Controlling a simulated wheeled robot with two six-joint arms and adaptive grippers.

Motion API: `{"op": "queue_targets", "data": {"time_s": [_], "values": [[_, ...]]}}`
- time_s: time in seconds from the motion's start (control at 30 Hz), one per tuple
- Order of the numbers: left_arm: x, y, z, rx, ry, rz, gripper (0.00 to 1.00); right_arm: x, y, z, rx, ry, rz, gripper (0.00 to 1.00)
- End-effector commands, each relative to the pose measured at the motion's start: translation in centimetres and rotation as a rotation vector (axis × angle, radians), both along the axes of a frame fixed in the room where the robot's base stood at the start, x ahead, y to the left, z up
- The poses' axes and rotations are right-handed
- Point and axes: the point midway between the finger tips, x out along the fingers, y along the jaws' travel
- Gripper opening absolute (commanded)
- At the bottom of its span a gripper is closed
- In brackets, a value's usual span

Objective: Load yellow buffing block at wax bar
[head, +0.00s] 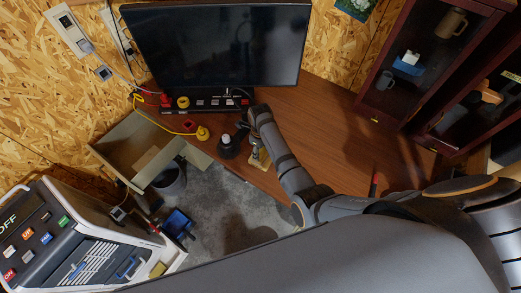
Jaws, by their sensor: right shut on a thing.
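My right arm reaches in from the lower right, and its gripper (256,163) points down at the front edge of the brown desk. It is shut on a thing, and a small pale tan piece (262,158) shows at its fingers. The arm hides most of this piece. A small yellow object (202,133) stands on the desk left of the gripper. A yellow round object (183,102) is in the dark rack under the monitor. A yellow block (157,269) shows at the machine at lower left. I cannot tell which is the buffing block, nor make out the wax bar. My left gripper is not in view.
A black item with a white top (227,144) stands just left of my gripper. The monitor (215,45) and rack (215,107) line the back. An open drawer (130,150) and a bin (170,183) are at left. The desk's right part (350,140) is mostly clear.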

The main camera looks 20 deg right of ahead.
Motion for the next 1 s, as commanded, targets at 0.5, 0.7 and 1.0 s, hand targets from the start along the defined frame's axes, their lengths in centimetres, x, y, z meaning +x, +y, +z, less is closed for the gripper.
{"op": "queue_targets", "data": {"time_s": [0.5, 0.7, 1.0], "values": [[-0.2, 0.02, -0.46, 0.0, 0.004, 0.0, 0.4, 0.03, -0.02, -0.66, 0.0, 0.0, 0.0, 0.22], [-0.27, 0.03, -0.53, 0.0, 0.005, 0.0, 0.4, 0.03, -0.02, -0.78, 0.0, 0.0, 0.0, 0.22], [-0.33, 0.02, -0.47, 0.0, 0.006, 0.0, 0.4, 0.02, -0.02, -0.76, 0.0, 0.0, 0.0, 0.22]]}}
